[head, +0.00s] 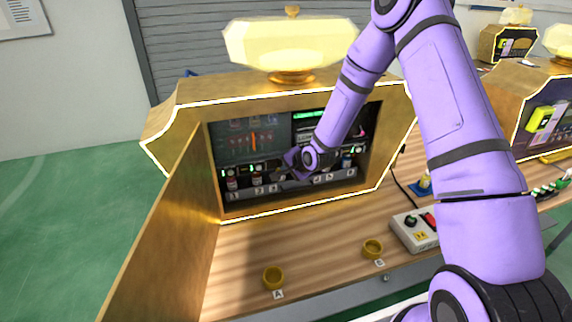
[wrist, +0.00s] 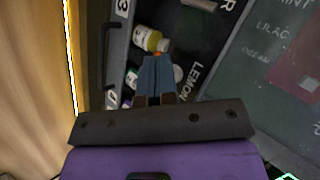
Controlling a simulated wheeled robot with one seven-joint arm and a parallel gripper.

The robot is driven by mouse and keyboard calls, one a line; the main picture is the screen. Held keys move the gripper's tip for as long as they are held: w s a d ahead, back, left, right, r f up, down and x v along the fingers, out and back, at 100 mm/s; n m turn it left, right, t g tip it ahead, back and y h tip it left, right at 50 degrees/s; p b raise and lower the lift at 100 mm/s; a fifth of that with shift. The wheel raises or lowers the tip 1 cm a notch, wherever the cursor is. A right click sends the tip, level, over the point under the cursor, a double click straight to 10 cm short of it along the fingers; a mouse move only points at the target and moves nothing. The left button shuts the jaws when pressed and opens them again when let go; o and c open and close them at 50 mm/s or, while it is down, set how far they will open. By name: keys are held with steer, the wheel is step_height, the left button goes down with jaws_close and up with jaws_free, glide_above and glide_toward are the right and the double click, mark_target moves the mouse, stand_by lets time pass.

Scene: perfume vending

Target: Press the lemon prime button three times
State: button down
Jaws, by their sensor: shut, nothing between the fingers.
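My gripper (head: 284,170) reaches into the open gold cabinet (head: 165,140), in front of its row of small bottles. In the wrist view my gripper's blue-grey fingers (wrist: 156,68) are shut together with nothing between them. The word LEMON (wrist: 195,82) is on the dark panel right of the fingers. A small bottle with a yellow label (wrist: 151,39) lies just beyond the fingertips. A pale round part (wrist: 178,73) shows beside the fingers, partly covered; I cannot tell whether it is the lemon prime button. Contact of the fingertips is unclear.
The open cabinet door (head: 165,235) stands on the left. Other bottles (head: 231,182) stand along the numbered ledge. Yellow cups (head: 274,277) and (head: 373,248) marked A and B sit on the wooden counter. A control box (head: 411,232) is at the right.

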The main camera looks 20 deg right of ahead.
stand_by(0.5)
steer(key=shift+s, duration=0.8)
steer(key=shift+s, duration=2.5)
stand_by(0.6)
